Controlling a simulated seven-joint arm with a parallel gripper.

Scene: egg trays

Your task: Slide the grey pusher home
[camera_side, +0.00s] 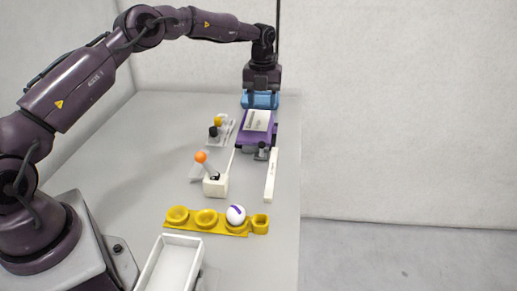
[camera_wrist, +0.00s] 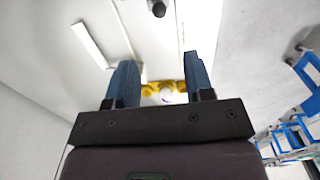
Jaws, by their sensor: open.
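A small grey piece with a dark knob (camera_side: 262,151), which looks like the grey pusher, sits at the near end of a purple tray (camera_side: 240,139). A dark knob (camera_wrist: 158,8) shows at the top edge of the wrist view; I cannot tell if it is the same one. A white label plate lies on the purple tray. My gripper (camera_side: 263,100) points down at the tray's far end, beyond the pusher. In the wrist view its two fingers (camera_wrist: 160,75) are wide apart with nothing between them close up.
A yellow egg holder (camera_side: 206,219) with one white egg (camera_side: 236,214) lies nearer. An orange-knobbed lever (camera_side: 201,157), a white strip (camera_side: 271,176) and an open white box (camera_side: 170,265) stand around. The table's right edge is close.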

